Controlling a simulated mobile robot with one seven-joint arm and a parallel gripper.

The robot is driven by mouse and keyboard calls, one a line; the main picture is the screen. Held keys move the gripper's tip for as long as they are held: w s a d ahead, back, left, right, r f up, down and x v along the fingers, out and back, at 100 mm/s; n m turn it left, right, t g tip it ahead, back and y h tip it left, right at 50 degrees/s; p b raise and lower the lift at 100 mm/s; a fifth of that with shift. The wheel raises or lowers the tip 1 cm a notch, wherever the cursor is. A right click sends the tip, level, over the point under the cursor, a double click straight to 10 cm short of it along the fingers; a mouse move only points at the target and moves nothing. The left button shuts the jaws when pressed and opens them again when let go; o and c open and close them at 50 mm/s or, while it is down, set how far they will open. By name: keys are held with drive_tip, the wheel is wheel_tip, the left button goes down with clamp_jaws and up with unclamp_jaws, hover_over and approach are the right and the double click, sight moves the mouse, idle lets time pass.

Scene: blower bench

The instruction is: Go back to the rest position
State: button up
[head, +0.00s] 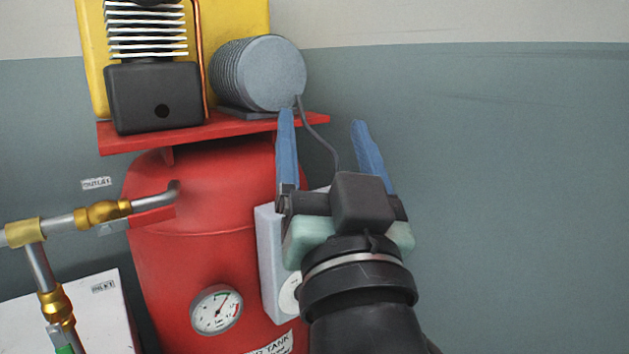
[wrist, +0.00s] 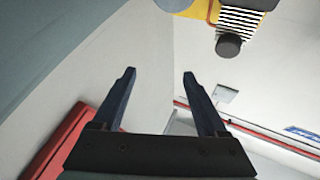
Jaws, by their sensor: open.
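My gripper (head: 325,118) is open and empty, its two blue fingers pointing up and spread apart. In the head view it is in front of the right side of the red tank (head: 200,260), just below and right of the grey ribbed motor (head: 270,75). The fingers also show in the wrist view (wrist: 160,75), with nothing between them. My wrist hides part of a pale grey box (head: 270,260) with a round dial on the tank's right side.
A black finned compressor head (head: 153,95) and the motor stand on a red shelf (head: 225,127). A gauge (head: 216,309) sits on the tank. Brass-fitted pipes (head: 100,212) and a white box (head: 75,315) are at left. The wall (head: 520,180) at right is bare.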

drive_tip(key=s+a+r+n+t+h, duration=0.15)
drive_tip(key=s+r+t, duration=0.25)
drive_tip(key=s+r, duration=0.6)
wheel_tip(320, 180, up, 31)
drive_tip(key=h+p, duration=0.1)
drive_tip(key=p, duration=3.1)
drive_tip(key=shift+w+d+r, duration=0.15)
drive_tip(key=shift+w+r, duration=0.05)
drive_tip(key=shift+m, duration=0.25)
